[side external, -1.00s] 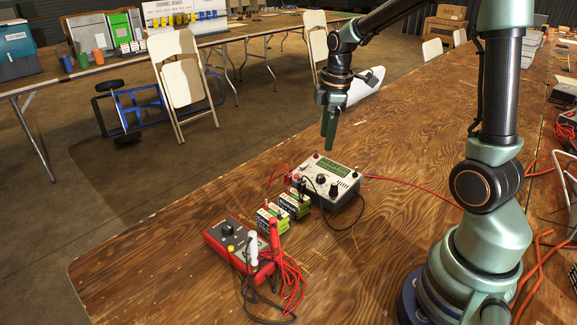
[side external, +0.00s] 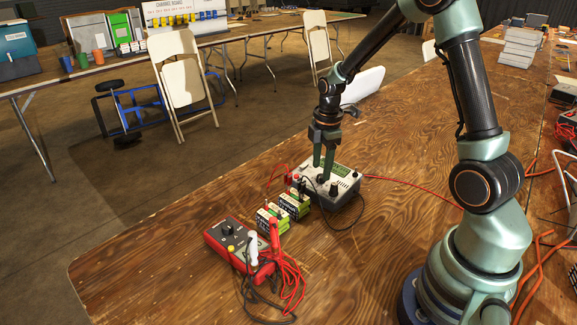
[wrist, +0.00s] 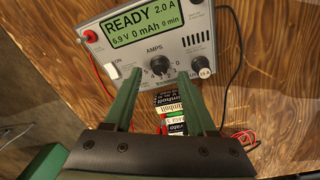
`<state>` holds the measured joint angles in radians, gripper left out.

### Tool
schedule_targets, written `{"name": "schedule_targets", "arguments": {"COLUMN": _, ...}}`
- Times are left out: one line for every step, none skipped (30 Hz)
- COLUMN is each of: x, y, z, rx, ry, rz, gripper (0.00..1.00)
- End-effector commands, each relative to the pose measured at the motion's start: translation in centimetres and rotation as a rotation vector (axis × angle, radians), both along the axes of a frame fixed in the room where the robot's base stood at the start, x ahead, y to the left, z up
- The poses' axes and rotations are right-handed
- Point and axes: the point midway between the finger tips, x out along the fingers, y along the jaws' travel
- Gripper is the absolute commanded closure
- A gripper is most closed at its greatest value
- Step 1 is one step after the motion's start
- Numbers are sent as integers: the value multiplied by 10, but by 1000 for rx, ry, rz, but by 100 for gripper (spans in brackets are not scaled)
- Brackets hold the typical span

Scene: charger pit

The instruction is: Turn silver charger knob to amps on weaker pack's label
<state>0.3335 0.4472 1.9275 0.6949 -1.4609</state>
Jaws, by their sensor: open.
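The charger (side external: 341,187) is a pale grey box on the wooden table. In the wrist view its green screen (wrist: 142,20) reads READY, 2.0 A, 6.9 V, 0 mAh, 0 min. Two battery packs (side external: 294,204) (side external: 270,217) stand beside the charger. Their labels show partly between the fingers, too small to read for amps.
A red multimeter (side external: 236,241) with red and black leads lies at the front left of the packs. A black knob (wrist: 203,71) is at the charger's right. Red and black cables run from the charger.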

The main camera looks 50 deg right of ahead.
Motion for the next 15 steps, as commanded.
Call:
{"name": "schedule_targets", "arguments": {"x": 0, "y": 0, "z": -7, "rx": 1, "ry": 3, "rz": 0, "gripper": 43}}
{"name": "schedule_targets", "arguments": {"x": 0, "y": 0, "z": -11, "rx": 1, "ry": 3, "rz": 0, "gripper": 43}}
{"name": "schedule_targets", "arguments": {"x": 1, "y": -1, "z": -14, "rx": 1, "ry": 2, "rz": -1, "gripper": 43}}
{"name": "schedule_targets", "arguments": {"x": 1, "y": -1, "z": -16, "rx": 0, "ry": 1, "rz": -1, "gripper": 43}}
{"name": "schedule_targets", "arguments": {"x": 1, "y": -1, "z": -18, "rx": 0, "ry": 1, "rz": -1, "gripper": 43}}
{"name": "schedule_targets", "arguments": {"x": 1, "y": -1, "z": -20, "rx": 0, "ry": 1, "rz": -1, "gripper": 43}}
{"name": "schedule_targets", "arguments": {"x": 1, "y": -1, "z": -21, "rx": 0, "ry": 1, "rz": -1, "gripper": 43}}
{"name": "schedule_targets", "arguments": {"x": 1, "y": -1, "z": -22, "rx": 0, "ry": 0, "rz": -1, "gripper": 43}}
{"name": "schedule_targets", "arguments": {"x": 2, "y": -1, "z": -23, "rx": 0, "ry": -1, "rz": -1, "gripper": 43}}
{"name": "schedule_targets", "arguments": {"x": 2, "y": -1, "z": -23, "rx": 0, "ry": -1, "rz": -1, "gripper": 43}}
{"name": "schedule_targets", "arguments": {"x": 2, "y": -1, "z": -23, "rx": 0, "ry": -1, "rz": -1, "gripper": 43}}
{"name": "schedule_targets", "arguments": {"x": 2, "y": -1, "z": -23, "rx": -1, "ry": -2, "rz": -1, "gripper": 43}}
{"name": "schedule_targets", "arguments": {"x": 2, "y": -1, "z": -23, "rx": -1, "ry": -2, "rz": -1, "gripper": 43}}
{"name": "schedule_targets", "arguments": {"x": 2, "y": -1, "z": -23, "rx": -1, "ry": -2, "rz": -1, "gripper": 43}}
{"name": "schedule_targets", "arguments": {"x": 2, "y": -1, "z": -23, "rx": -1, "ry": -2, "rz": -1, "gripper": 43}}
